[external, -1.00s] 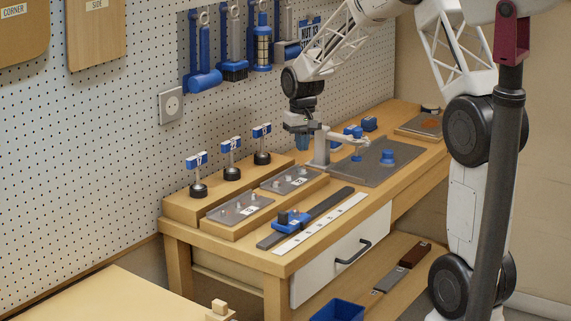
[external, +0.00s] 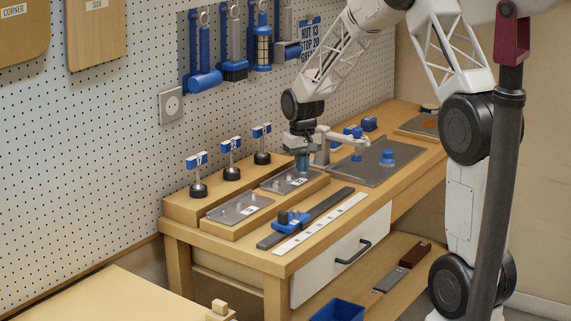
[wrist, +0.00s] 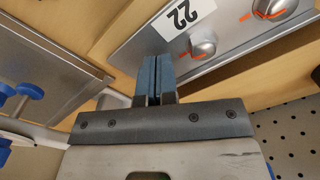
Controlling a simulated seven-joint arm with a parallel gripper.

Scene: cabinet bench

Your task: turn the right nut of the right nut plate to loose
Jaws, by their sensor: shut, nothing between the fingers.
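The right nut plate (external: 274,183) is a grey metal plate on a wooden block. In the wrist view the plate (wrist: 140,38) carries a white label reading 22, upside down, and silver nuts with orange marks. The right nut (wrist: 203,44) is the one nearer my fingers; another nut (wrist: 270,8) sits farther right in that view. My gripper (external: 302,168) is over the right end of the plate, pointing down. In the wrist view its blue fingers (wrist: 156,66) are together and empty, just left of the right nut. Whether they touch the plate cannot be told.
The left nut plate (external: 240,209) lies left of the right one. Blue-topped pieces (external: 231,144) stand behind on a wooden step. A grey arm-like fixture (external: 338,137) and a grey mat with blue knobs (external: 387,158) are close on the right. A blue slider (external: 291,221) sits in front.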

